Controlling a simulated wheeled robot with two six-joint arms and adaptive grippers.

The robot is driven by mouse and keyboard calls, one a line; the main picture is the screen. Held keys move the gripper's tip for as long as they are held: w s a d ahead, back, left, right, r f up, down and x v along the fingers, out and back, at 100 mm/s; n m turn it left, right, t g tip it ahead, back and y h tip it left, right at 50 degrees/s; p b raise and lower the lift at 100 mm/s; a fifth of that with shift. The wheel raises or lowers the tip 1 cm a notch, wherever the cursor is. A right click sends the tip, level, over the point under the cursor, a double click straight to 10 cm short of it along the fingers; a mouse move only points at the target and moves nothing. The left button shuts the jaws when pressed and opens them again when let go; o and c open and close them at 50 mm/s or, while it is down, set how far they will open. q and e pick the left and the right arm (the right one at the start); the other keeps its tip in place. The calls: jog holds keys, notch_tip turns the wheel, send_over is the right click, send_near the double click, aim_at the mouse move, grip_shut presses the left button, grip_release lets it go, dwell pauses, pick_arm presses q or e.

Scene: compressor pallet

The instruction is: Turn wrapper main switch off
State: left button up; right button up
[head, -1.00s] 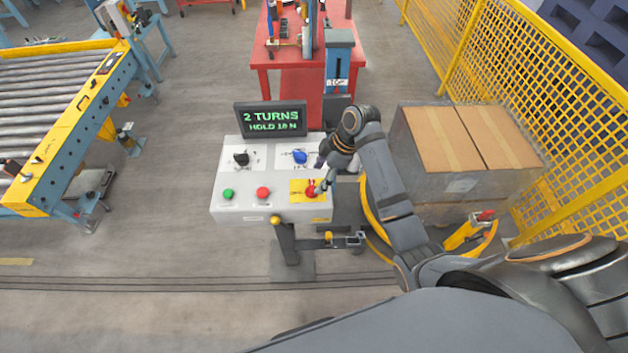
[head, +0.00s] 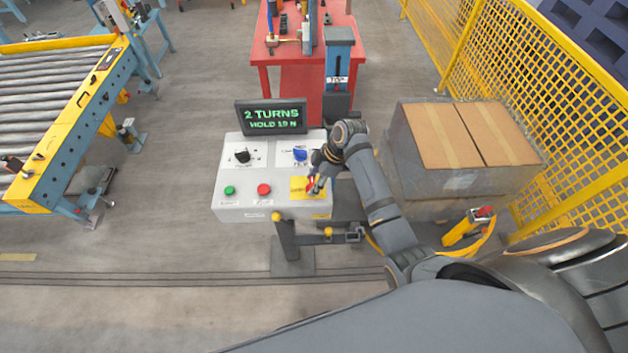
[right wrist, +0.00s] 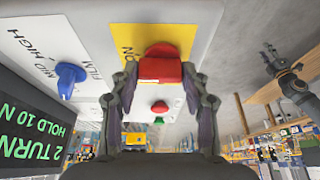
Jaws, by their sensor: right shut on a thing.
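The wrapper's control panel (head: 240,200) is a grey box in the middle of the head view. Its main switch is a red handle (right wrist: 160,68) on a yellow plate (head: 298,184) at the panel's front right. My right gripper (right wrist: 160,80) is shut on the red switch handle, with one finger on each side of it in the right wrist view. In the head view the right gripper (head: 314,182) covers part of the switch. The handle's exact angle is hard to tell. My left gripper is not in view.
A blue knob (head: 299,155), a black knob (head: 241,156), a red button (head: 264,189) and a green button (head: 229,190) sit on the panel. A display (head: 270,117) stands behind. A wrapped carton load (head: 440,190) and yellow fence (head: 540,100) are at right.

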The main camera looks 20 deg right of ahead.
jog(key=shift+n, duration=0.3)
jog(key=n+g, duration=0.1)
jog(key=n, duration=0.1)
jog(key=n+g, duration=0.1)
jog(key=n, duration=0.1)
jog(key=shift+w+n, duration=0.2)
jog(key=shift+n, duration=0.1)
jog(key=n+g, duration=0.1)
jog(key=n, duration=0.1)
jog(key=n+b, duration=0.1)
jog(key=n, duration=0.2)
jog(key=shift+w+a+g+h+b, duration=0.15)
jog(key=shift+g+h+b, duration=0.15)
jog(key=shift+g, duration=0.1)
jog(key=n+g+h, duration=0.1)
jog(key=n, duration=0.2)
jog(key=shift+a+r+n, duration=0.1)
jog(key=shift+n, duration=0.3)
jog(key=shift+a+n+g+h+p, duration=0.1)
jog(key=shift+n+g+h+p, duration=0.35)
jog(key=shift+n, duration=1.45)
jog(key=shift+h, duration=0.25)
jog(key=o, duration=1.1)
jog(key=shift+o, duration=0.2)
